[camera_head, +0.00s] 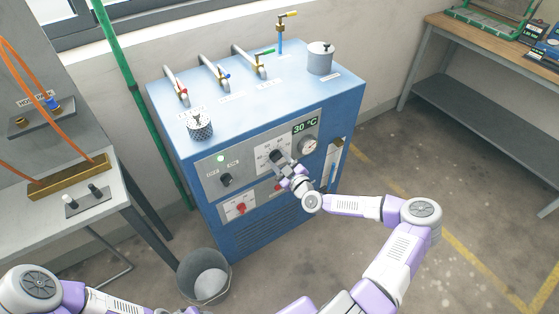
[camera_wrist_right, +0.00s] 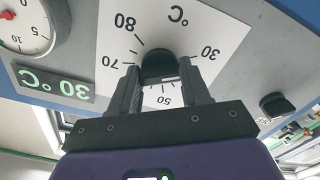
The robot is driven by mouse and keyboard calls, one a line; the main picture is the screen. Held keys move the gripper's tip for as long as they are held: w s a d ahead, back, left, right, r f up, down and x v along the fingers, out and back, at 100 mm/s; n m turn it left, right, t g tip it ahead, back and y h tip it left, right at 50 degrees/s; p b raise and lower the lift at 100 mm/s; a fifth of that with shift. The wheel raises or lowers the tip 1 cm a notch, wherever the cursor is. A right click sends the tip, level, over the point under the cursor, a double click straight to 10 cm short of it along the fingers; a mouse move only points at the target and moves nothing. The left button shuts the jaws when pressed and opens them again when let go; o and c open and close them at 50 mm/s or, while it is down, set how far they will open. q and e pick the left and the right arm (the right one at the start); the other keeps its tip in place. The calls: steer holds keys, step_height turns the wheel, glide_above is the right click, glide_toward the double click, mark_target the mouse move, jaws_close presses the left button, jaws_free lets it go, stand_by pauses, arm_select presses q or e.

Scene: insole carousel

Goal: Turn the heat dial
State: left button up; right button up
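The heat dial is a black round knob (camera_wrist_right: 158,64) on a white scale plate marked in °C, with numbers from 30 to 80. It shows upside down in the right wrist view. In the head view the dial (camera_head: 275,155) is partly covered by my right gripper (camera_head: 281,163). In the right wrist view my right gripper (camera_wrist_right: 158,76) has its two fingers apart, one on either side of the knob, with small gaps visible. The green display (camera_head: 304,126) reads 30 °C. Only part of my left arm shows at the bottom left; its gripper is out of view.
The blue machine (camera_head: 290,90) carries taps and two metal pots on top. Its front panel has a second black knob (camera_head: 226,179), a gauge (camera_head: 309,145) and a red switch (camera_head: 240,208). A grey bucket (camera_head: 226,258) stands at its front left.

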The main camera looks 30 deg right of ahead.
steer(key=shift+c, duration=1.1)
steer(key=shift+m, duration=0.3)
steer(key=m+b, duration=0.3)
steer(key=m, duration=2.5)
